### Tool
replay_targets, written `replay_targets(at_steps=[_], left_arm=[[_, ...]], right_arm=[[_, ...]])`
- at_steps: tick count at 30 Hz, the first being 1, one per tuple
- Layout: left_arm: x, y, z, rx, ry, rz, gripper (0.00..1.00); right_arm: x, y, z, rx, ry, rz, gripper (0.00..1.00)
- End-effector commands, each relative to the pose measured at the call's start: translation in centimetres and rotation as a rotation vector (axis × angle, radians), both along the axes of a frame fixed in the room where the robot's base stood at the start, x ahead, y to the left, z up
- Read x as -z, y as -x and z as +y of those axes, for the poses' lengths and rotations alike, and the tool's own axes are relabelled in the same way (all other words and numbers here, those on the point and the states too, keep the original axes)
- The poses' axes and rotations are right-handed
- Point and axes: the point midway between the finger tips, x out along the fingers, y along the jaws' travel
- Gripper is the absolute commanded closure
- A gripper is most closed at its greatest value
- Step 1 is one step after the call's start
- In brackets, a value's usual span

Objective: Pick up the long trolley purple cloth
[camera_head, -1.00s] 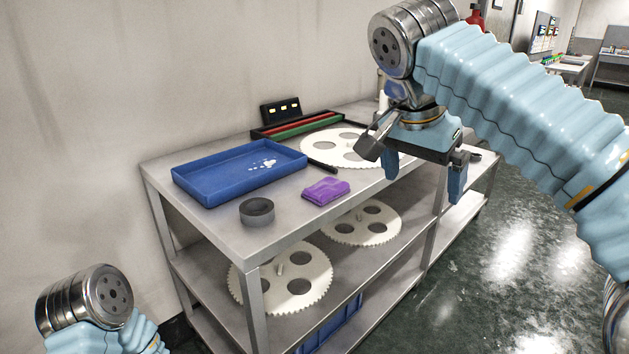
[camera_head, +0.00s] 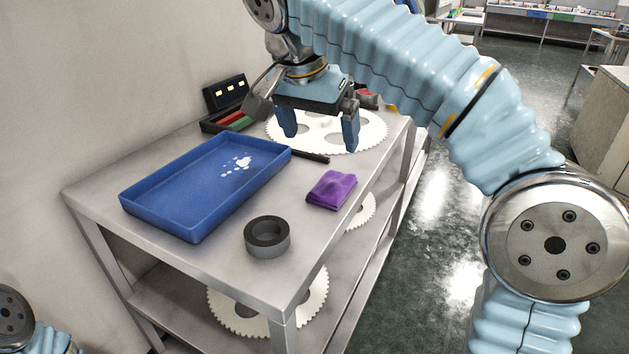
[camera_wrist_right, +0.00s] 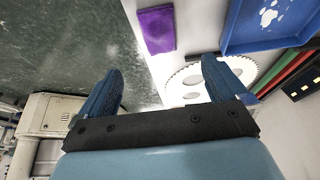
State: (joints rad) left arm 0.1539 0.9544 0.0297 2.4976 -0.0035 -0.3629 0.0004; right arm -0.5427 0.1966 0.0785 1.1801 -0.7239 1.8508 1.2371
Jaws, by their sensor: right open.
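The purple cloth (camera_head: 331,190) lies folded on the top of the long metal trolley (camera_head: 228,268), near its right edge. It also shows at the top of the right wrist view (camera_wrist_right: 156,30). My right gripper (camera_head: 318,138) is open and empty, above the trolley top and farther back than the cloth, in front of a white toothed disc. In the right wrist view its two blue fingers (camera_wrist_right: 163,80) are spread, with the cloth beyond them. My left gripper is out of view; only a bit of my left arm shows at the lower left.
A blue tray (camera_head: 136,205) with white spots inside lies left of the cloth. A dark grey ring (camera_head: 267,247) stands near the front edge. A white toothed disc (camera_head: 368,135) and a black bar (camera_head: 310,156) lie behind. A wall runs along the left.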

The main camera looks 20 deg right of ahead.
Motion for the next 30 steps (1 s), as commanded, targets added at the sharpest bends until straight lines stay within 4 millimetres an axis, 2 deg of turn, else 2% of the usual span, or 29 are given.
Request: replay_targets(at_steps=[3,9,16,24,30], left_arm=[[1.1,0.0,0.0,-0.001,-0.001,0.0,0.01],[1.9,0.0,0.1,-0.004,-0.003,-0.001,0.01],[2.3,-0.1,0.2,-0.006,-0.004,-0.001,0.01],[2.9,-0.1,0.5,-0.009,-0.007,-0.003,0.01],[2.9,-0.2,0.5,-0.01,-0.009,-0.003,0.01]], right_arm=[[2.7,-0.5,-0.8,0.004,0.001,0.004,0.01],[6.2,-1.5,-1.9,0.001,0.0,0.003,0.01],[8.0,-2.0,-2.4,0.002,0.0,0.002,0.01],[11.7,-2.9,-3.4,0.003,0.0,0.001,0.01],[12.1,-3.0,-3.4,0.001,-0.001,0.0,0.01]])
